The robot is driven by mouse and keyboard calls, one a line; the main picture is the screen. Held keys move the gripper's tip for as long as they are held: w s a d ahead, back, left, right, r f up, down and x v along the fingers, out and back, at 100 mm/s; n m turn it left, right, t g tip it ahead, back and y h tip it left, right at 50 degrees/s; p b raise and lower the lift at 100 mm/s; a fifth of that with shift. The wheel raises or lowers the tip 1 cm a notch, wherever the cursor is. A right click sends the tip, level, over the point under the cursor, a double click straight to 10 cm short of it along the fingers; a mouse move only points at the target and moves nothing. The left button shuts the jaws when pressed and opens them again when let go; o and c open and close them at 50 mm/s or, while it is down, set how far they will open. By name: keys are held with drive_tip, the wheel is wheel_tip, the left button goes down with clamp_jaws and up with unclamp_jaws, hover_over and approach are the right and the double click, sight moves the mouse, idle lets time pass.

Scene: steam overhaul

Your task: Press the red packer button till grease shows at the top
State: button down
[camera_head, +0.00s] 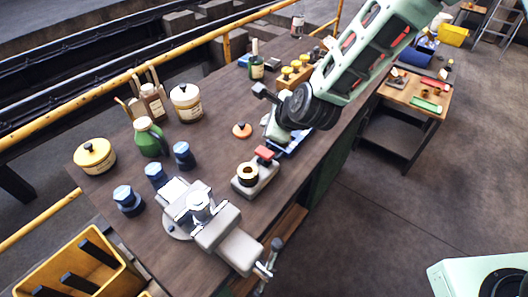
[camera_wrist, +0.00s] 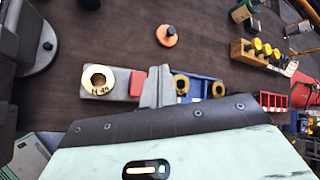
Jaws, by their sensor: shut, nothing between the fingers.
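The packer (camera_head: 262,183) is a pale grey block on the bench with a dark-centred round cup (camera_head: 247,173) at its near end. Its red button (camera_head: 264,153) is at the other end, and it shows in the wrist view (camera_wrist: 137,83) just left of my fingers. My gripper (camera_wrist: 155,88) is shut and empty, its fingers beside the red button. In the head view my gripper (camera_head: 276,137) is above the bench just beyond the button; I cannot tell whether it touches it. In the wrist view the cup (camera_wrist: 98,80) has a pale brass rim; I see no clear grease on top.
A blue tray (camera_head: 290,147) with brass rings lies right beside my gripper. An orange-lidded disc (camera_head: 242,130) lies behind.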

sight(264, 151)
drive_tip(key=shift+f+b, duration=3)
drive_tip(key=shift+f, duration=1.25)
drive_tip(key=shift+f, duration=0.1)
drive_tip(key=shift+f+b, duration=0.3)
drive_tip(key=shift+b, duration=0.2)
drive_tip(key=shift+f+b, duration=0.9)
drive_tip(key=shift+f, duration=0.15)
drive_tip(key=shift+r, duration=0.1)
drive_tip(key=shift+r+p, duration=0.95)
drive_tip(key=shift+r, duration=0.4)
drive_tip(key=shift+r+p, duration=1.65)
drive_tip(key=shift+r, duration=0.85)
